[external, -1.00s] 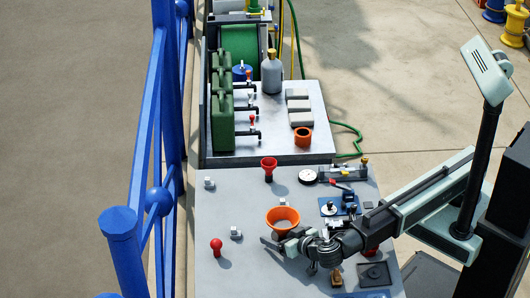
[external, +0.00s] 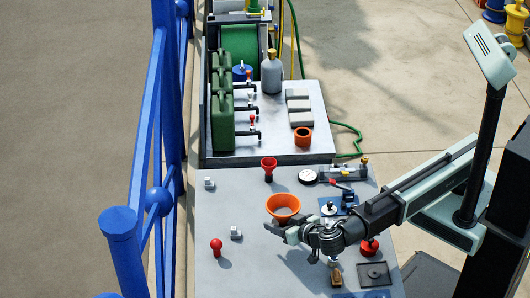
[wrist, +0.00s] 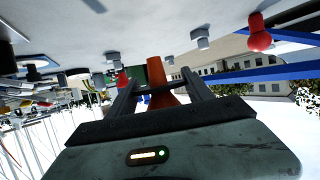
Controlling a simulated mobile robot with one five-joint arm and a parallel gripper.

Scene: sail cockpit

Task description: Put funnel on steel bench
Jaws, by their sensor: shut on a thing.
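The orange funnel (external: 283,203), wide mouth up, is held above a grey bench top (external: 215,270), with a shadow below it. My gripper (external: 284,229) is shut on the funnel's lower part. In the wrist view, the orange cone (wrist: 160,85) shows between the two dark fingers. A second bench (external: 300,92) with a shinier metal-looking top stands behind the grey one. The frames do not settle which of the two is the steel bench.
A blue railing (external: 147,130) runs along the left.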

